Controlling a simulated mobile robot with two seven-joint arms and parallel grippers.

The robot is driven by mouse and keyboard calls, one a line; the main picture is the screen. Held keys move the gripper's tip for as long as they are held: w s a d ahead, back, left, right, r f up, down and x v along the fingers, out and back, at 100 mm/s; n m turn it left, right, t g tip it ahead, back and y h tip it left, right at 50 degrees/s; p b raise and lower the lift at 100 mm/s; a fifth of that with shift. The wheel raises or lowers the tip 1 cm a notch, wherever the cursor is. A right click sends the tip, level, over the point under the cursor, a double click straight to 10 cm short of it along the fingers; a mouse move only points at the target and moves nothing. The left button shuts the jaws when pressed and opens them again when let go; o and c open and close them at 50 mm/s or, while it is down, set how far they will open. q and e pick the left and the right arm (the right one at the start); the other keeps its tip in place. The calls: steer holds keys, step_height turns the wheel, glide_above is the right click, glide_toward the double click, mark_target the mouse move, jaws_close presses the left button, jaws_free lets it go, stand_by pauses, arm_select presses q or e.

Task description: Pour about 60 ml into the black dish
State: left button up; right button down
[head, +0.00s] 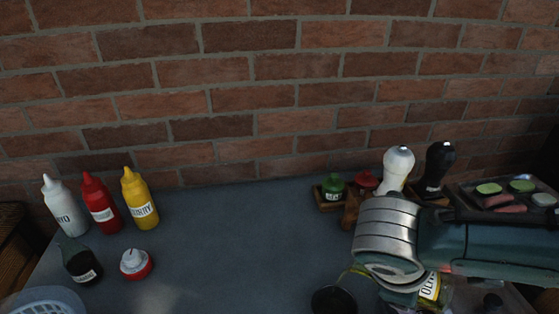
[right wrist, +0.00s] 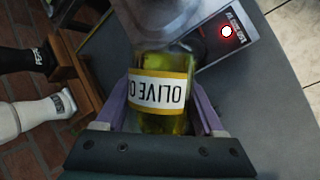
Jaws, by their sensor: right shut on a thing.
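The black dish (head: 334,301) sits on the grey table at the bottom edge of the head view, partly cut off. My right gripper (right wrist: 160,108) is shut on the olive oil bottle (right wrist: 160,122), which has yellow-green contents and a white and yellow label. In the head view the bottle (head: 430,288) is largely hidden behind my right wrist, to the right of the dish. The level inside the dish is too dark to tell. My left gripper is out of view.
White (head: 62,207), red (head: 98,203) and yellow (head: 140,199) squeeze bottles stand at the left. A dark bottle (head: 82,262) and red-and-white container (head: 136,264) are nearer. White (head: 398,168) and black (head: 437,165) mills stand behind my right arm. The middle table is clear.

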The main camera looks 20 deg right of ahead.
steer(key=shift+s+d, duration=0.2)
steer(key=shift+s, duration=0.1)
stand_by(0.4)
steer(key=shift+r+g+h, duration=0.5)
steer(key=shift+h, duration=0.1)
stand_by(0.9)
steer(key=shift+s+f+y, duration=0.1)
steer(key=shift+f+y, duration=0.2)
steer(key=shift+r+t+y+p, duration=0.2)
steer(key=shift+t+y+p, duration=0.3)
steer(key=shift+t, duration=0.2)
steer(key=shift+f+t+y, duration=0.15)
steer(key=shift+t+y, duration=0.25)
steer(key=shift+a, duration=0.25)
steer(key=shift+f+t+y, duration=0.1)
steer(key=shift+t+y, duration=0.2)
